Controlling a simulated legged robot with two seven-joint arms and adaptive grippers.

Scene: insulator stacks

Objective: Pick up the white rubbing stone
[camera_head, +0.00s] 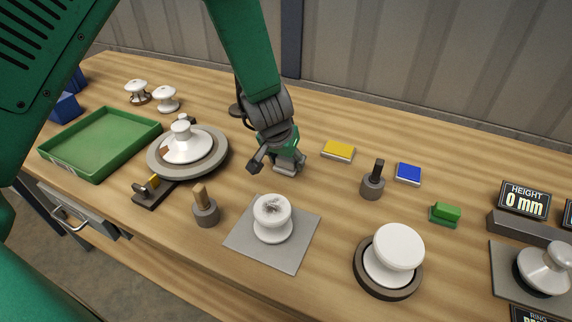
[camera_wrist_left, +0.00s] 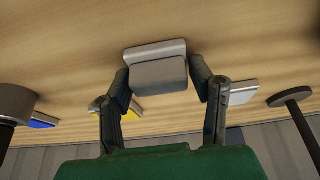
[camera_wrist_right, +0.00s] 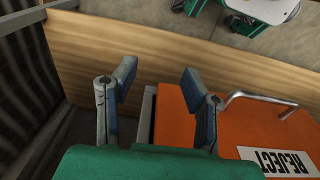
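Another pale block (camera_wrist_left: 243,92) shows beside the right finger in the left wrist view. My right gripper (camera_wrist_right: 158,85) is open and empty, near an orange bin marked REJECT (camera_wrist_right: 230,125).
A yellow block (camera_head: 338,150), a blue block (camera_head: 408,173) and a green block (camera_head: 445,213) lie to the right. A white insulator (camera_head: 272,217) stands on a grey mat in front. A turntable (camera_head: 218,150) and green tray (camera_head: 118,127) are left.

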